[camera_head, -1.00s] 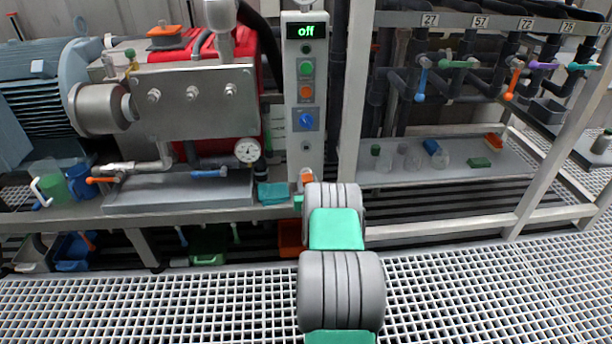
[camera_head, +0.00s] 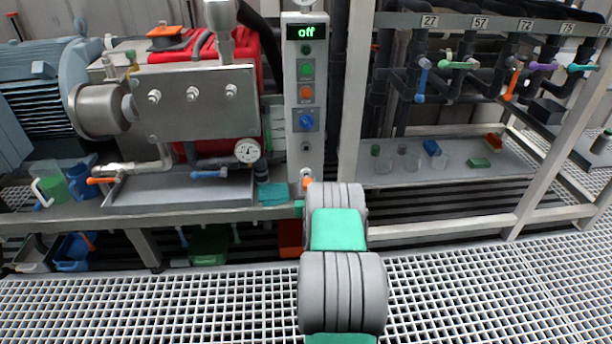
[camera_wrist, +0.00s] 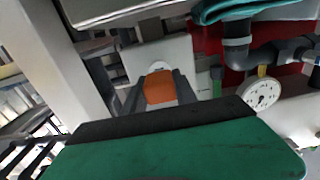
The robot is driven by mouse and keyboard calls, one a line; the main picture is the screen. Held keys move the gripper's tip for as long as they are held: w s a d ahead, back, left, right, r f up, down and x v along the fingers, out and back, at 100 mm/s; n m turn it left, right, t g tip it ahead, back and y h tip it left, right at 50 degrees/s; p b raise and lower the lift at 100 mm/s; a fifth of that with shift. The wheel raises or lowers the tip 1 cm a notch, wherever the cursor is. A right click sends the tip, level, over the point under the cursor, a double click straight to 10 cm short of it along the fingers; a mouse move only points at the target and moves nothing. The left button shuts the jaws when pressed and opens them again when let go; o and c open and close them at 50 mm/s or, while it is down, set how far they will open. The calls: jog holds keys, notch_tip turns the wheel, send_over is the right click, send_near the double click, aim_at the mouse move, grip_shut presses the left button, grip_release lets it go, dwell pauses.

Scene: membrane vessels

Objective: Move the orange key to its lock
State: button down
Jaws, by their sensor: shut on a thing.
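The orange key (camera_wrist: 160,88) is between the two dark fingers of my gripper (camera_wrist: 162,80), which is shut on it. In the head view the key (camera_head: 308,183) shows as a small orange piece at the lower end of the pale control panel (camera_head: 304,155), just above my arm. A pale round fitting (camera_wrist: 160,66), which may be the lock, lies just beyond the key on the panel. It also shows in the head view (camera_head: 306,172). I cannot tell whether the key touches it. My arm hides most of the gripper in the head view.
The panel carries an "off" display (camera_head: 306,32), green and orange buttons and a blue knob (camera_head: 306,121). A teal block (camera_head: 272,194) lies left of the panel's foot. A pressure gauge (camera_head: 247,151) is at left. A white post (camera_head: 351,100) stands close at right.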

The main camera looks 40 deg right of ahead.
jog(key=shift+b+v, duration=0.3)
jog(key=shift+v, duration=1.7)
jog(key=w+a+r+n+t+y, duration=0.1)
jog(key=w+a+r+n+y, duration=0.1)
jog(key=a+r, duration=0.55)
jog(key=w+a+r+n+t+y, duration=0.15)
jog(key=a+r, duration=0.25)
jog(key=a, duration=0.7)
jog(key=s+a+r+n+y, duration=0.1)
jog(key=s+a+r+y, duration=0.1)
jog(key=a, duration=0.5)
jog(key=s+a+r+n+y, duration=0.1)
jog(key=s+a+r+y, duration=0.1)
jog(key=s+a, duration=0.2)
jog(key=s+a+r+n+y, duration=0.1)
jog(key=s+a+r+y, duration=0.1)
jog(key=a, duration=0.8)
jog(key=shift+s+r, duration=0.25)
jog(key=shift+s, duration=0.25)
jog(key=shift+t+y, duration=0.25)
